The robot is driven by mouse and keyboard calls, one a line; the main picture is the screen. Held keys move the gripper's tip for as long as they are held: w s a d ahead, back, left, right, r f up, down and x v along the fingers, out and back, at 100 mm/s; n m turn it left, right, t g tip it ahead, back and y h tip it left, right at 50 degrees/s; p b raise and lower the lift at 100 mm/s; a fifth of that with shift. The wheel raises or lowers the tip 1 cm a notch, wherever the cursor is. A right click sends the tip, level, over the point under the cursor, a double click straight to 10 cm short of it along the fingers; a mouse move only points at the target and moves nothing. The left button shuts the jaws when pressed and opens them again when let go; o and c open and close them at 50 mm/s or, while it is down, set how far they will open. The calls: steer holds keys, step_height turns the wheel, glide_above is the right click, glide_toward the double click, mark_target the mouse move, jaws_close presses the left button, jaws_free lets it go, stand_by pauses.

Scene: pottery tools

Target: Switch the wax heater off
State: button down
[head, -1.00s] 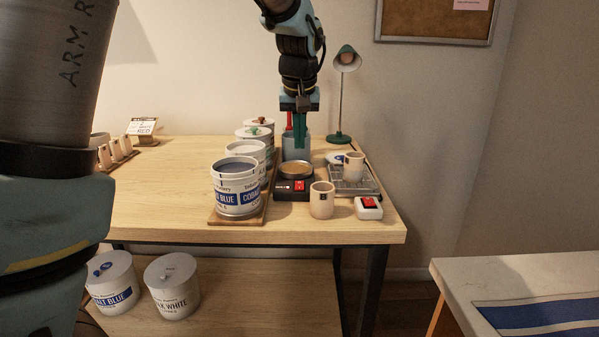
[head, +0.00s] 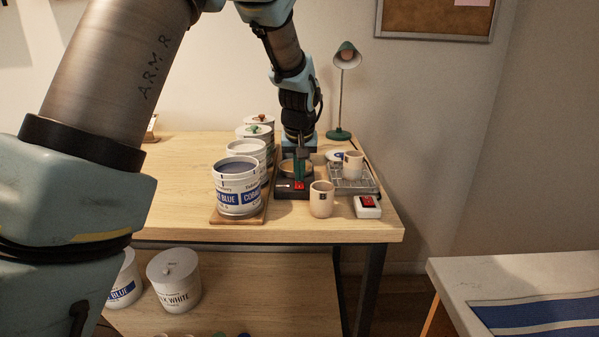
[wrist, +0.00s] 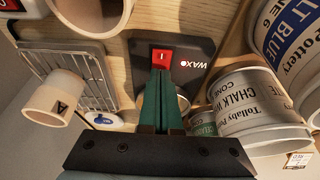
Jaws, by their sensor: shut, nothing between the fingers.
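The wax heater (head: 283,188) is a dark box with a round pan of tan wax on top and a red rocker switch (head: 299,186) on its front. In the wrist view the switch (wrist: 162,58) shows red with a light mark, beside the word WAX on the heater's panel (wrist: 200,55). My gripper (head: 299,180) is shut and empty, with its green fingers pointing down in front of the pan. In the wrist view the fingertips (wrist: 161,74) are right at the switch's edge. I cannot tell whether they touch it. The fingers hide part of the pan.
A beige cup (head: 321,199) stands close right of the heater. A white box with a red switch (head: 368,206) lies further right. Another cup (head: 353,163) stands on a wire rack (head: 352,186). Glaze buckets (head: 237,187) line the left side. The table's left part is clear.

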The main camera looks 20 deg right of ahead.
mark_target(299, 187)
steer(key=shift+w+f, duration=0.1)
steer(key=shift+f, duration=0.2)
steer(key=shift+s+a+f+b, duration=0.1)
steer(key=shift+s+a+b, duration=0.1)
steer(key=shift+s, duration=0.25)
steer(key=shift+s+a+f+b, duration=0.1)
steer(key=shift+s+a, duration=0.05)
steer(key=shift+s, duration=0.25)
steer(key=shift+r, duration=0.1)
step_height(299, 187, up, 5)
steer(key=p, duration=0.3)
steer(key=shift+f+p, duration=0.2)
steer(key=shift+p, duration=0.1)
steer(key=b+v, duration=0.2)
steer(key=v, duration=0.8)
steer(key=shift+s+b, duration=0.2)
steer(key=shift+b, duration=0.15)
steer(key=shift+f, duration=0.15)
